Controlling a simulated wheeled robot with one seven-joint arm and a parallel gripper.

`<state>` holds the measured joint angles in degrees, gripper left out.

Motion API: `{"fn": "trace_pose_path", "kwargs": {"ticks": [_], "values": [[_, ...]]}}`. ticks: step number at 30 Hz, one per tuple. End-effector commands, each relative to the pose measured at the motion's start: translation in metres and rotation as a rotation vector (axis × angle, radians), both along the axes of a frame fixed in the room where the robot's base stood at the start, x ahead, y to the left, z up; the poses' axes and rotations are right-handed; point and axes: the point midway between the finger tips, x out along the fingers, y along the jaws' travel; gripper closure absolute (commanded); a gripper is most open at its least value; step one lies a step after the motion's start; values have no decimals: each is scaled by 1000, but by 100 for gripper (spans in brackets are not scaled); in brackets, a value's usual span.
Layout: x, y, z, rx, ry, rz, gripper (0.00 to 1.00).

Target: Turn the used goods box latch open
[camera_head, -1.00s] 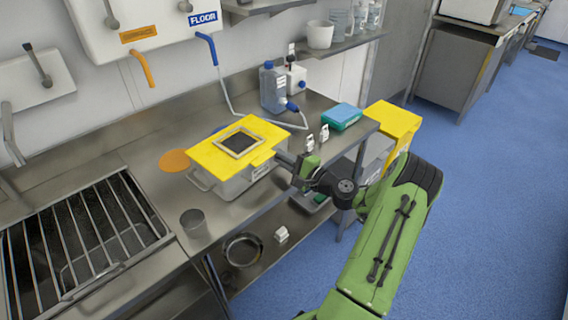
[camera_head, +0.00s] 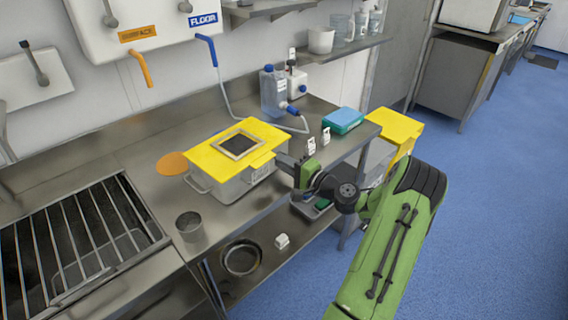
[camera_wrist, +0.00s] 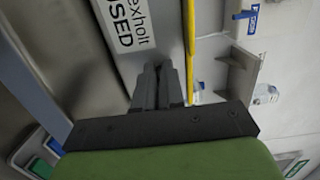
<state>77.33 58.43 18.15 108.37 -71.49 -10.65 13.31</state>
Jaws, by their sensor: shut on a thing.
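The used goods box is a grey metal box (camera_head: 230,189) with a yellow lid (camera_head: 205,158) and a dark framed window on top. It stands on the steel counter. A yellow tab hangs over its front edge (camera_head: 262,160). My gripper (camera_head: 284,161) is at the box's right end, fingers pointing at its side. The yellow lid edge (camera_wrist: 189,50) runs right of the fingers. The latch itself is hidden by the fingers.
A blue-green box (camera_head: 342,121), small white labelled cards (camera_head: 311,146) and a blue-capped bottle (camera_head: 273,92) stand on the counter. A metal cup (camera_head: 189,226) is at the front left. A yellow-lidded bin (camera_head: 396,126) stands beyond the counter's right end.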

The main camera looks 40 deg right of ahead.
Motion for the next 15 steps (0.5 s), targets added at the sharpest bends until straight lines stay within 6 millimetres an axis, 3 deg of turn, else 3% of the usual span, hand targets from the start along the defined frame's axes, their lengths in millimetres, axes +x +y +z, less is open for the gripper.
{"fn": "trace_pose_path", "kwargs": {"ticks": [3,4,9,15], "values": [[0,0,-2,-1,5,0,100],[0,0,-2,0,5,0,90],[0,0,-2,0,4,0,66],[0,0,-1,1,2,0,66]]}}
